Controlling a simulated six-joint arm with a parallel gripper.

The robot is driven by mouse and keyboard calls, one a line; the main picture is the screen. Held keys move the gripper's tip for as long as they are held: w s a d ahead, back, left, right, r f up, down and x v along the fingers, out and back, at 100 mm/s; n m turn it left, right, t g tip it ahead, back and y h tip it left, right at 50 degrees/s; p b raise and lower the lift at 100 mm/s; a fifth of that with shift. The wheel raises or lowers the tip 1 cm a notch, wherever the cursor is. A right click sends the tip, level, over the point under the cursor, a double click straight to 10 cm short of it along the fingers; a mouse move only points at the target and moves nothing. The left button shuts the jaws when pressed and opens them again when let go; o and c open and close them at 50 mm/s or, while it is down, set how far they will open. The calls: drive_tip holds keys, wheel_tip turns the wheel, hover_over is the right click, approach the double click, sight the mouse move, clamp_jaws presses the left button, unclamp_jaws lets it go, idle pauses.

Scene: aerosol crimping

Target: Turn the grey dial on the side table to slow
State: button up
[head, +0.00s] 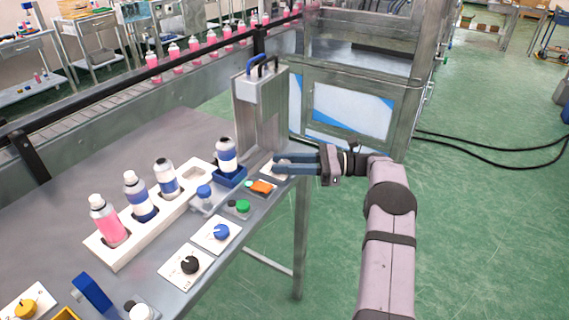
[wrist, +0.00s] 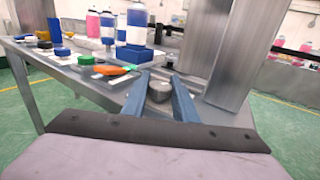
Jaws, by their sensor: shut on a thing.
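The grey dial (wrist: 159,91) is a short round knob at the edge of the side table, seen between my fingers in the wrist view. In the head view only its pale plate (head: 266,171) shows clearly; my fingers cover most of the knob. My gripper (head: 279,165) reaches in from the right with its blue fingers level. In the wrist view my gripper (wrist: 158,84) has one finger on each side of the grey dial and is shut on it. The dial's pointer and the marks on its plate are too small or hidden to read.
A metal crimping stand (head: 262,105) rises just behind the dial. An orange-handled thing (head: 262,187), a green knob (head: 242,207), a blue dial (head: 221,231) and a black dial (head: 190,264) line the table's front. A white rack (head: 130,250) holds several bottles. Open floor lies right.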

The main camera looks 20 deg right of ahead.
drive_tip(key=o, duration=1.1)
drive_tip(key=shift+c, duration=0.2)
drive_tip(key=shift+d, duration=0.15)
drive_tip(key=b+v, duration=0.1)
drive_tip(key=v, duration=0.6)
drive_tip(key=shift+r, duration=0.15)
